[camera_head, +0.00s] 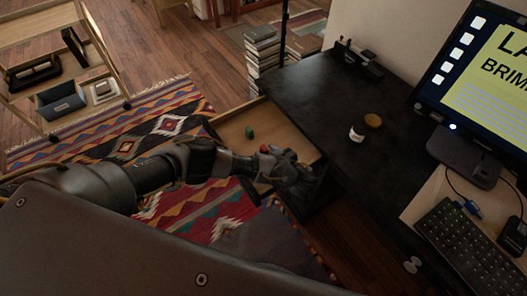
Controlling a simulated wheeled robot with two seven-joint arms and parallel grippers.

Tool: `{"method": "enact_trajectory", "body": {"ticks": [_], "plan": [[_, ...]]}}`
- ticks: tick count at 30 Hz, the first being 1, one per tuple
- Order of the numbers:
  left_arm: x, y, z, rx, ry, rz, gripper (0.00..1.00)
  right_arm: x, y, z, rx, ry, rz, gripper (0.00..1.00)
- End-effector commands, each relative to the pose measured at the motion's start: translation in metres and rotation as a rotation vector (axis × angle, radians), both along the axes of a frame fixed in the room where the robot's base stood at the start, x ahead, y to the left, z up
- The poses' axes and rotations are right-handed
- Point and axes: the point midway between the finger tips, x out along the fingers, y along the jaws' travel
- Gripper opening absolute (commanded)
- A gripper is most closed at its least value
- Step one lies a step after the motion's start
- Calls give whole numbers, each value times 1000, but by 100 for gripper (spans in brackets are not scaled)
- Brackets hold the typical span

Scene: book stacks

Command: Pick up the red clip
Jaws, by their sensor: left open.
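My left arm reaches in from the left over an open wooden drawer (232,124). Its gripper (300,172) is open near the drawer's right front part, by the black desk's edge. A small red thing (264,149), likely the red clip, shows just past my left wrist; its lower part is hidden by the arm. I cannot tell whether it touches the gripper. A small green object (249,132) stands in the drawer, a little farther back and left. My right gripper is not in view.
The black desk (325,105) holds a small jar (357,133) with a brown round item beside it. A monitor (485,75) and keyboard (465,245) are at the right. A patterned rug (110,140) and wooden cart (95,50) lie left. Books (262,50) are stacked behind.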

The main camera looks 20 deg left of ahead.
Motion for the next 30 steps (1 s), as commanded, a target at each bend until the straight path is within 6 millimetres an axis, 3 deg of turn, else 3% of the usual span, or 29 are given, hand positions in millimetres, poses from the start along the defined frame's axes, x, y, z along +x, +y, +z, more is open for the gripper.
{"method": "enact_trajectory", "body": {"ticks": [5,15,25,29,30], "plan": [[0,0,0,0,0,0,43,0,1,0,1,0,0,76],[0,0,0,0,0,0,0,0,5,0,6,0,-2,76],[0,-1,6,-2,-1,-1,0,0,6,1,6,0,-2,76],[1,-1,27,-3,-3,-2,0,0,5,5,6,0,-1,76],[1,0,39,0,-2,-1,0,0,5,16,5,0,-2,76]]}}
